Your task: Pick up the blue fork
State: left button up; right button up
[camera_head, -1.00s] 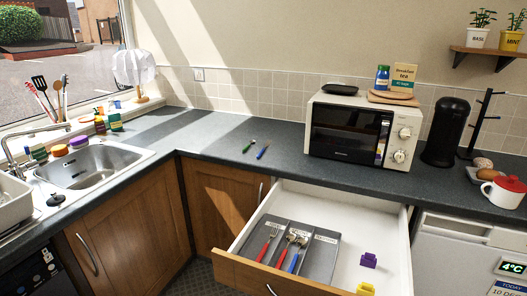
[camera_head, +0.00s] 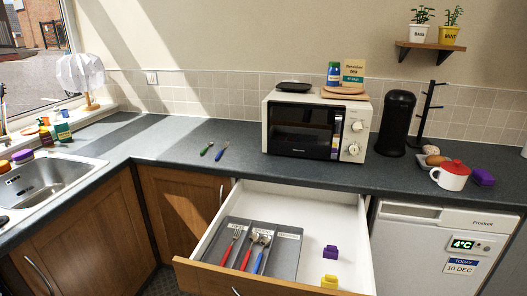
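The right compartment looks empty. Neither gripper is in view.
The open drawer (camera_head: 357,250) juts out below the counter. A purple block (camera_head: 330,252) and a yellow block (camera_head: 329,281) sit in it. A microwave (camera_head: 317,128), black canister (camera_head: 396,123) and red-lidded mug (camera_head: 452,175) stand on the counter. Counter around the loose utensils is clear.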

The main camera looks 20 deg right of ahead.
aim_at(220, 154)
jog(key=i+j+z, duration=0.15)
jog(key=z, duration=0.3)
jog(key=i+j+z, duration=0.1)
jog(key=j+z, duration=0.15)
jog(key=z, duration=0.2)
jog(key=j+z, duration=0.25)
jog(key=z, duration=0.2)
jog(key=j+z, duration=0.3)
jog(key=z, duration=0.15)
jog(key=i+j, duration=0.05)
